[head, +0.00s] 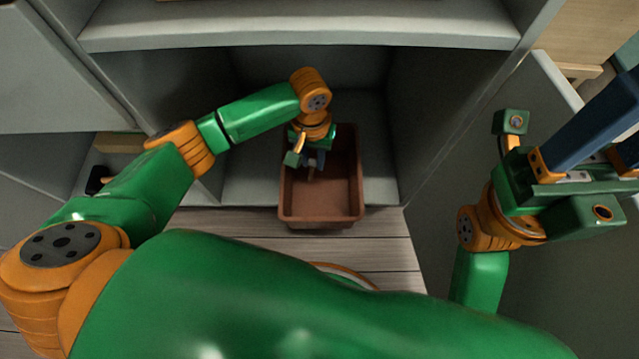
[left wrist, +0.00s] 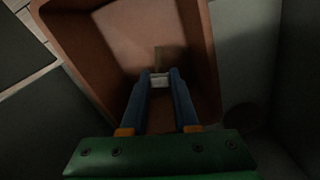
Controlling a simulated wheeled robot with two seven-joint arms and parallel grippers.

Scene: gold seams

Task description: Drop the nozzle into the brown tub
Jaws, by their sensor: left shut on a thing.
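The brown tub (head: 345,208) stands in the lower compartment of the cabinet, open side up, and fills much of the left wrist view (left wrist: 88,62). My left gripper (head: 315,160) points down over the tub. In the left wrist view its two blue fingers (left wrist: 160,82) are shut on the nozzle (left wrist: 159,79), a small pale grey piece with a brownish part beyond it.
A shelf board (head: 300,32) runs above the tub's compartment. Cabinet walls stand close on both sides, and an open door panel (head: 545,85) is at the right near my right arm. The wooden floor (head: 375,245) in front is partly hidden by my arm.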

